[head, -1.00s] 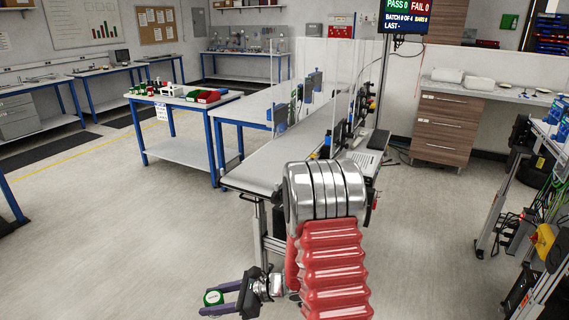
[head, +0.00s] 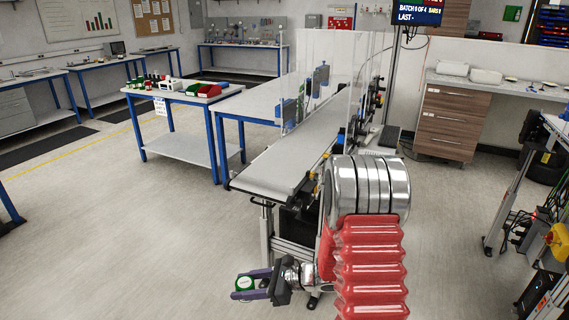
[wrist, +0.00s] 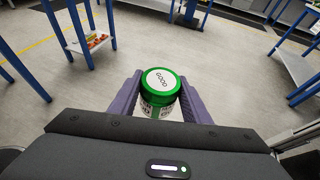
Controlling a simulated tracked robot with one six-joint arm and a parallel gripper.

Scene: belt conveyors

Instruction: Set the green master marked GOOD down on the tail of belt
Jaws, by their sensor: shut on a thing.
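My gripper (head: 252,284) is low in the head view, left of my red-sleeved arm. Its purple fingers are shut on the green master (head: 245,283). The belt (head: 278,164) is a long pale strip running away from me up the middle of the head view. Its near end stands above and just right of my gripper, with the gripper out over open floor. My arm hides part of the belt's right side.
Clear guard panels (head: 334,75) and sensors stand along the belt. A blue-legged table (head: 185,98) with coloured bins stands to the left. Wooden drawers (head: 450,125) stand at the right. The floor (head: 110,235) at the left is clear.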

